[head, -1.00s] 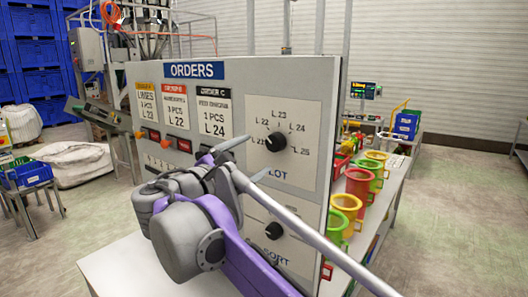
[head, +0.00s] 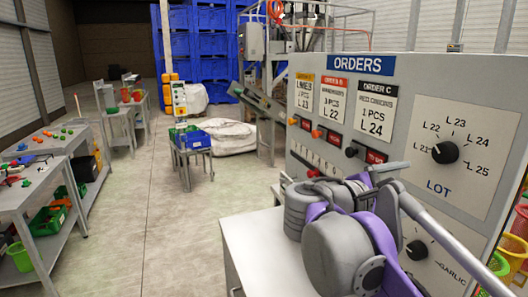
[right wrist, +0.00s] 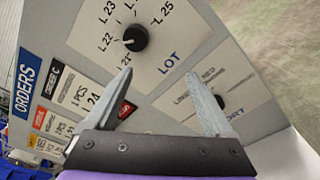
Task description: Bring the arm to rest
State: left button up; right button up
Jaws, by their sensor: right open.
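My right gripper (head: 412,186) is open and empty in front of the grey ORDERS panel (head: 345,95). In the right wrist view its two fingers (right wrist: 159,74) are spread apart, with the panel face behind them. The black LOT knob (head: 445,152) is to the right of the fingers in the head view, and its white mark points left, toward L 22. It also shows above the fingertips in the right wrist view (right wrist: 135,38), apart from them. A lower knob (head: 416,250) is partly covered by my right arm. My left gripper is in neither view.
A grey table (head: 245,245) supports the panel. A work table (head: 40,160) with small coloured parts stands at left. A small stand with a blue crate (head: 192,140) is further back. Coloured cups (head: 515,248) are at the right edge. The floor between is clear.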

jog(key=s+a+f+m+g+y, duration=0.15)
jog(key=s+f+y, duration=0.25)
jog(key=f, duration=0.8)
jog(key=s+f+m+y, duration=0.3)
jog(key=s+f+y, duration=0.1)
jog(key=f, duration=0.8)
jog(key=s+a+f+m+y, duration=0.3)
jog(key=a+f+y, duration=0.1)
jog(key=f, duration=0.5)
jog(key=s+a+f+m+t+y, duration=0.1)
jog(key=s+a+f+m+y, duration=0.2)
jog(key=a+f, duration=0.4)
notch_tip(320, 180, down, 2)
jog(key=shift+s+m+y, duration=0.35)
jog(key=shift+s+y, duration=0.35)
jog(key=shift+t, duration=0.25)
